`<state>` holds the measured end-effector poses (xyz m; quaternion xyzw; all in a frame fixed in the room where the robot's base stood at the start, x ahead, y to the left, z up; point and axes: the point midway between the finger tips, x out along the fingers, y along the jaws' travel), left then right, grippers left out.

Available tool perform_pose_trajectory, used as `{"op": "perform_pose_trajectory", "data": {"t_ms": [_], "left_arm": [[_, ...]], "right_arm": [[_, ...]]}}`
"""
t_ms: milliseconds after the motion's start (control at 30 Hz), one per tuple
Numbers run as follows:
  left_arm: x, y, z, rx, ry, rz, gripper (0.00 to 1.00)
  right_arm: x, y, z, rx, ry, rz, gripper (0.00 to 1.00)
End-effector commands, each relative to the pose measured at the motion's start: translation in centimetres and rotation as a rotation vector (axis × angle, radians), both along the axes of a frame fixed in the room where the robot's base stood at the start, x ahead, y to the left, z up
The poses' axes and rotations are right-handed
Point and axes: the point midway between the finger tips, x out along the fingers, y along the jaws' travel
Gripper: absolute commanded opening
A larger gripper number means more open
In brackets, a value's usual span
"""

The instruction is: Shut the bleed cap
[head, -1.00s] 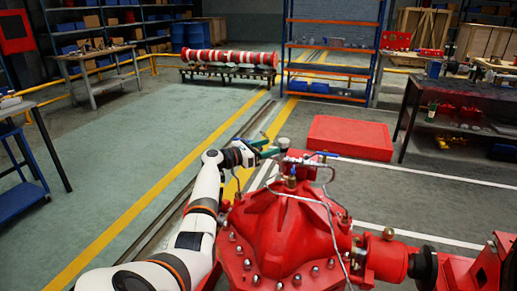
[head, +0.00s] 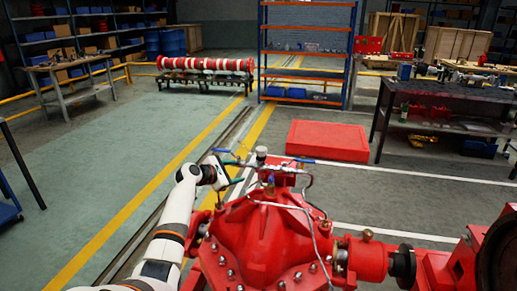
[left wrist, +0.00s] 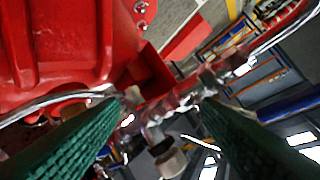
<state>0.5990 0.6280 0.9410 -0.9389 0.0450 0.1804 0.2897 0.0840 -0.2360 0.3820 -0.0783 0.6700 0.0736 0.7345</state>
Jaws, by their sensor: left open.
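The bleed cap appears to be the small pale knob (head: 262,152) standing on top of the fittings of the red pump (head: 262,235) in the head view. In the left wrist view a pale round cap with a dark ring (left wrist: 171,163) shows low in the picture, between the fingers' lines. My left gripper (head: 241,171) is open, its green fingers apart, just left of and a little below the knob. In the left wrist view the fingers (left wrist: 168,92) straddle the metal fittings in the picture; contact cannot be told. My right gripper is not seen.
Blue-handled levers (head: 301,161) and thin metal pipes (head: 312,205) stand close around the knob. A red flat block (head: 327,141) lies on the floor behind. A dark workbench (head: 445,95) stands at the right. The floor left of the pump is clear.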

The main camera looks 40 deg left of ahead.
Motion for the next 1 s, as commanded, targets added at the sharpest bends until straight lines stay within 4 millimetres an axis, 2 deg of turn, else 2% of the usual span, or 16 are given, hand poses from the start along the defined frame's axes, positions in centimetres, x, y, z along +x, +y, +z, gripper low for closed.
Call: {"op": "perform_pose_trajectory", "data": {"t_ms": [167, 367, 467, 600, 700, 833, 1000], "left_arm": [[-0.8, 1.5, -1.1, 0.48, 0.171, 0.013, 0.58], [-1.3, 1.9, 0.3, 1.096, 0.321, -0.039, 0.58], [-1.1, 0.9, 1.8, 1.439, 0.374, -0.093, 0.58], [-0.4, -2.1, 4.0, 1.893, 0.402, -0.186, 0.58], [0.0, -4.6, 5.0, 2.149, 0.399, -0.246, 0.58], [0.3, -7.1, 5.7, 2.359, 0.383, -0.295, 0.58], [0.7, -8.0, 5.9, 2.449, 0.373, -0.315, 0.58]], "right_arm": [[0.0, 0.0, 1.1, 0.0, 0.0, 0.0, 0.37], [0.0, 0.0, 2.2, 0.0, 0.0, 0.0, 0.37], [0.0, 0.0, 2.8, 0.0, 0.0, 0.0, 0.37], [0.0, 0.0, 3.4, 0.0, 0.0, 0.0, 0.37], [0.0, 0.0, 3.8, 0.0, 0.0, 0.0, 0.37], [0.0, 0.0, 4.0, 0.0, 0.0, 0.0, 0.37], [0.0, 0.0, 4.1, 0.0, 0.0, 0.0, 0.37]]}}
